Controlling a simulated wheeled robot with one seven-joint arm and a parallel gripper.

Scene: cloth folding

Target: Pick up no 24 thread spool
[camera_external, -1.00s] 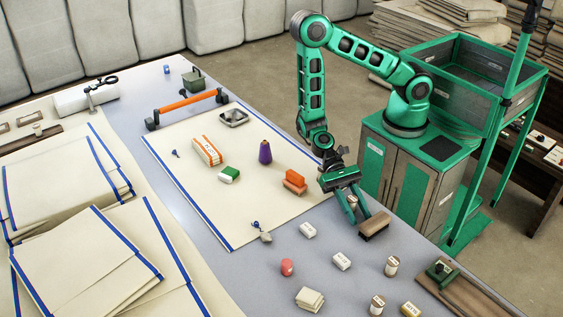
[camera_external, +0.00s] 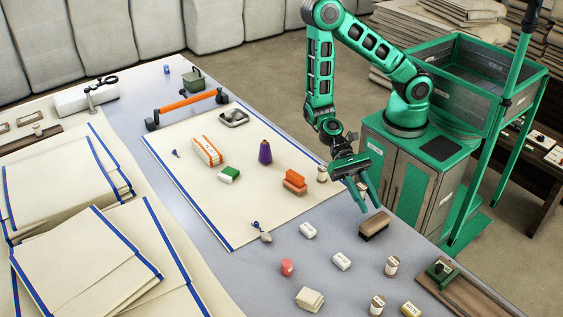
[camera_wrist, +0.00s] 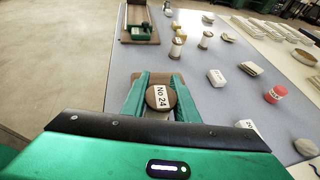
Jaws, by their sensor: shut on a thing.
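The No 24 thread spool (camera_wrist: 160,97) shows its round brown end with a white "No 24" label in the wrist view. It sits between the two green fingers of my gripper (camera_wrist: 161,98), which are shut on it. In the external view my gripper (camera_external: 366,193) is raised above the table's right edge, close to my base. The spool (camera_external: 362,187) is small and partly hidden between the fingers there. Its lower part is hidden in the wrist view.
More spools (camera_external: 392,265), white blocks (camera_external: 342,261) and a red cylinder (camera_external: 287,267) stand nearer the front.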

